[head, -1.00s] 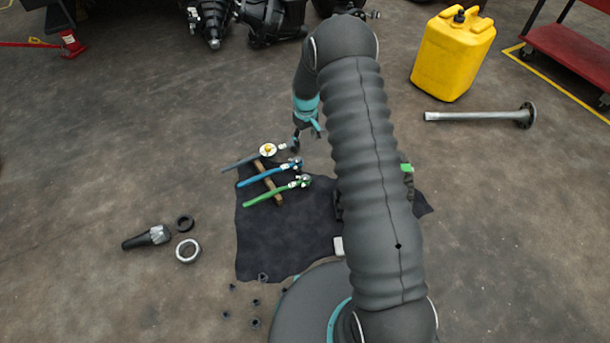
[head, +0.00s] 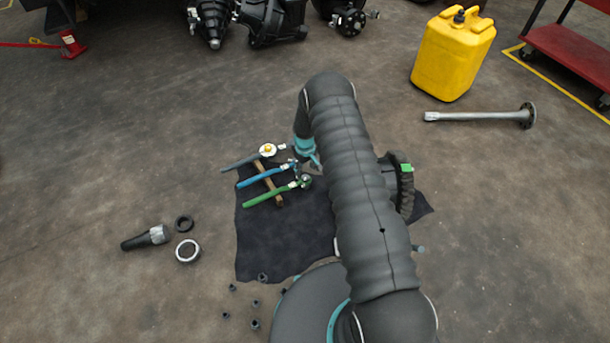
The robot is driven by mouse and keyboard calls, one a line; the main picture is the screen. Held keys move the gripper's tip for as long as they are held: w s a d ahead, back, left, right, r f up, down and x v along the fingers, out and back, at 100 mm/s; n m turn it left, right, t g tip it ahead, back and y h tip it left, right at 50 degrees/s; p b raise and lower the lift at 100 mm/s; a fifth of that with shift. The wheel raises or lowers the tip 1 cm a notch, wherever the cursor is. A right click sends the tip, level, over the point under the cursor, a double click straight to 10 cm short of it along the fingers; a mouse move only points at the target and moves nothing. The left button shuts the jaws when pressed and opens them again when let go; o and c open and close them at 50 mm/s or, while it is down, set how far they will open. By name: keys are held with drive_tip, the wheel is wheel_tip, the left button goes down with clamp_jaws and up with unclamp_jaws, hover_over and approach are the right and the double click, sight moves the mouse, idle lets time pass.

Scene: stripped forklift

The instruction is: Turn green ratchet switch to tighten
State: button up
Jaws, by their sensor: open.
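The green ratchet (head: 262,196) lies on a dark cloth (head: 270,250), its handle pointing lower left and its metal head (head: 305,181) at the right end. The small switch on that head is too small to make out. A blue ratchet (head: 258,179) lies just above it and a grey one (head: 240,162) above that, all across a wooden handle (head: 268,184). My gripper (head: 312,163) is open, small and partly hidden by my arm, above the right ends of the ratchets. I cannot tell whether it touches any head.
A black ring-shaped part with a green mark (head: 405,185) stands at the cloth's right, partly behind my arm. A dark shaft (head: 147,238) and two rings lie at left. A yellow canister (head: 452,55) and a long metal shaft (head: 480,117) are at the right. Floor between is clear.

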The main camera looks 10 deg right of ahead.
sight(305, 177)
drive_tip(key=shift+f, duration=2)
clamp_jaws()
